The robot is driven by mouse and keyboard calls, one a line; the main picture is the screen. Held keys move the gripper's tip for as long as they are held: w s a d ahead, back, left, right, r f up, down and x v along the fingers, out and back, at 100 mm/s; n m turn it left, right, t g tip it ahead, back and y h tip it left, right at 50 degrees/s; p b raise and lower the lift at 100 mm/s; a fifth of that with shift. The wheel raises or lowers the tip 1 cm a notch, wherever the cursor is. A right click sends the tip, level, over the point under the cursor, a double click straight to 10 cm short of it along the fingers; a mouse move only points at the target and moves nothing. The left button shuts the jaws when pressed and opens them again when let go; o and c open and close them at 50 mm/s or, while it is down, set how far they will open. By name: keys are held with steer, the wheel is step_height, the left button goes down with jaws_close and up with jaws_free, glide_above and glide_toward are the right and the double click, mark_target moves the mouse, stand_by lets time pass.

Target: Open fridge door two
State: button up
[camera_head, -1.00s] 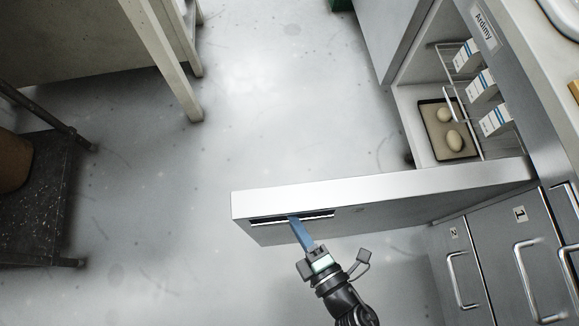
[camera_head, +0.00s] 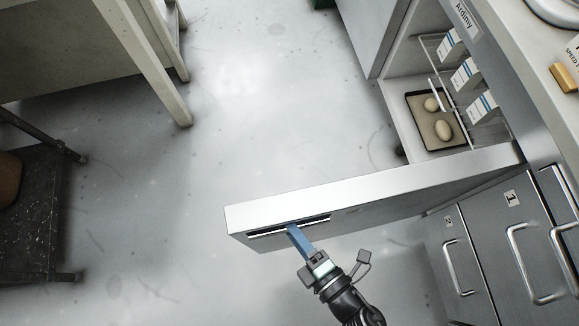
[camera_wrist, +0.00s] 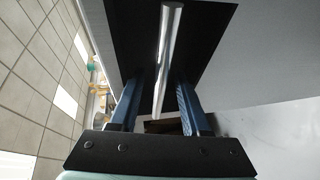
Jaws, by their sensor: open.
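The fridge door (camera_head: 375,185) stands wide open. It juts out to the left from the fridge front, with its free end over the floor. Its handle (camera_head: 312,224) is a slim bar in a dark recess near the free end. My gripper (camera_head: 293,229) reaches up to this handle from below. In the wrist view the bar (camera_wrist: 166,60) runs between the two blue fingers of my gripper (camera_wrist: 157,100), which are spread apart. I cannot tell whether either finger touches the bar. The open compartment shows a tray (camera_head: 422,139) with dough pieces (camera_head: 443,130).
Closed fronts labelled 2 (camera_head: 452,222) and 1 (camera_head: 497,212) with bar handles are at the lower right. White cartons (camera_head: 464,74) stand in the fridge. A table leg (camera_head: 160,80) and dark rack (camera_head: 45,235) are at the left. The middle floor is clear.

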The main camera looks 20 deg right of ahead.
steer(key=shift+s, duration=0.1)
steer(key=v, duration=1.2)
steer(key=shift+s+d, duration=0.2)
steer(key=shift+s, duration=0.15)
steer(key=shift+r, duration=0.15)
